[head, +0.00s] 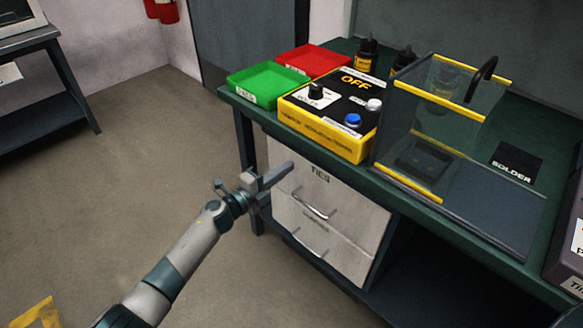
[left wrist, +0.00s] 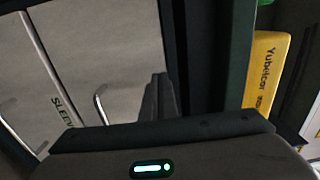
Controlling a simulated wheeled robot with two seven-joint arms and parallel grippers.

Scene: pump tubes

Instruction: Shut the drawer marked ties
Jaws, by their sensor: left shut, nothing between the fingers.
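The ties drawer (head: 345,190) is the upper pale front under the green bench, with its label at the top and a bar handle (head: 312,208). It looks about level with the drawer below; a small gap cannot be told. My left gripper (head: 287,169) is shut and empty, its fingers over the left part of the ties front in the head view. Contact cannot be told. In the left wrist view the dark fingers (left wrist: 160,97) show before the pale ties front (left wrist: 110,45). My right gripper is not in view.
The sleeves drawer (head: 345,252) lies below, with its own handle. The green bench top (head: 510,195) overhangs both. On it stand a green tray (head: 268,80), a red tray (head: 313,60), a yellow control box (head: 325,130) and a clear enclosure (head: 430,120). Floor at left is free.

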